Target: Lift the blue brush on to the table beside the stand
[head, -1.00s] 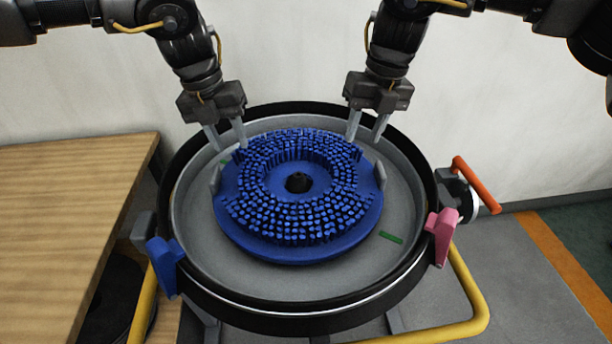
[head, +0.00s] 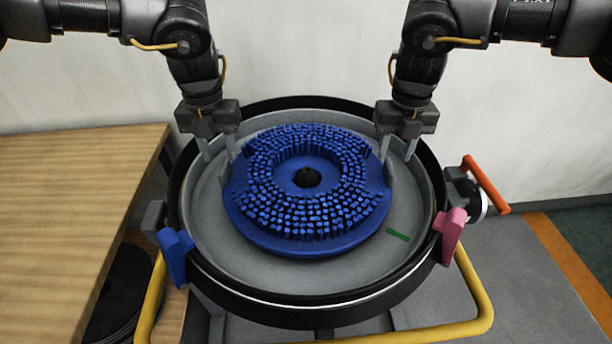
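The blue brush (head: 310,232) is a round disc with bristles facing up and a dark centre hole. It lies in the round grey tank of the stand (head: 215,240). My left gripper (head: 219,150) is open at the brush's upper left edge, with its fingertips partly hidden. My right gripper (head: 397,152) is open at the brush's upper right edge. One finger of each appears close to the rim; I cannot tell whether they touch it. The wooden table (head: 70,220) is to the left of the stand.
The tabletop in view is bare. A blue clamp (head: 174,256), a pink clamp (head: 452,232) and an orange handle (head: 486,184) stick out from the tank rim. A yellow tube frame (head: 478,290) surrounds the stand below. Dark discs (head: 122,290) lie under the table.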

